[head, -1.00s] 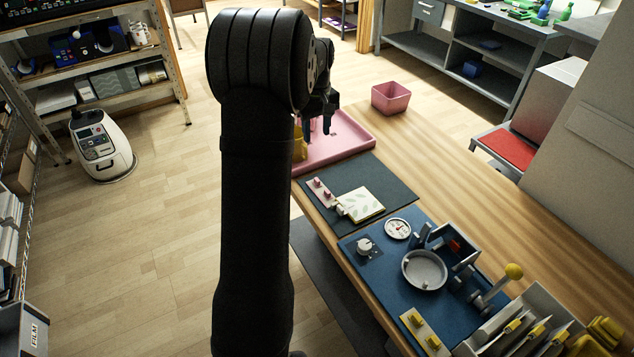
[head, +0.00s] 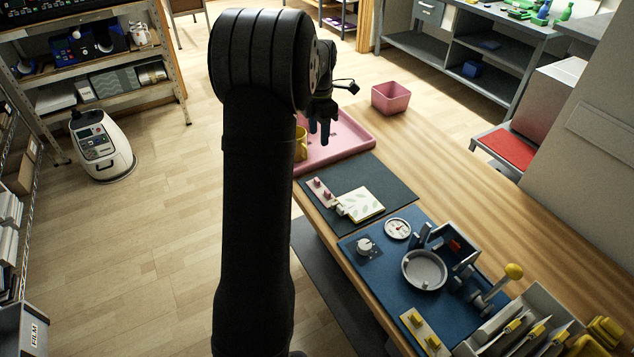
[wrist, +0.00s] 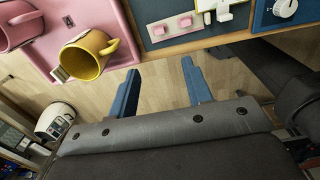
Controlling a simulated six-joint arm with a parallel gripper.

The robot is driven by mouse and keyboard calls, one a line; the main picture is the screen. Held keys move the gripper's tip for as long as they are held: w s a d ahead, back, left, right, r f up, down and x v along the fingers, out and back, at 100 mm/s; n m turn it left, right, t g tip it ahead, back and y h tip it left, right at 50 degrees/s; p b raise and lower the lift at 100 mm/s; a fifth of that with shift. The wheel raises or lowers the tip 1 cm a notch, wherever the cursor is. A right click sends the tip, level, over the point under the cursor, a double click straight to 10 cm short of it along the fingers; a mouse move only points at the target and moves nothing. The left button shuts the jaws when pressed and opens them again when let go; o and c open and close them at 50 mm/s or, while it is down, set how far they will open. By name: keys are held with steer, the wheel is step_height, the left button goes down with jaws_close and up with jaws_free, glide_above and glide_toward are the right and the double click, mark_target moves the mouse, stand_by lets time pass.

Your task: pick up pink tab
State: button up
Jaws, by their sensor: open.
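Two small pink tabs sit on a pale plate at the left edge of a dark mat; the near one (head: 328,194) and the far one (head: 317,182) show in the head view. In the wrist view they are the left tab (wrist: 157,31) and the right tab (wrist: 185,22). My gripper (head: 319,140) is open above the pink tray's near side, in the air and apart from the tabs. In the wrist view its two blue fingers (wrist: 160,66) are spread with nothing between them, and the tabs lie beyond the fingertips.
A yellow mug (wrist: 87,55), tilted in the wrist view, and a pink mug (wrist: 15,25) are at the pink tray (head: 350,136). Bare wood lies right of the mats.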

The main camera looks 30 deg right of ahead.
mark_target(318, 179)
step_height(318, 179, down, 17)
steer(key=shift+w+f, duration=0.1)
steer(key=shift+w, duration=0.05)
steer(key=c, duration=0.9)
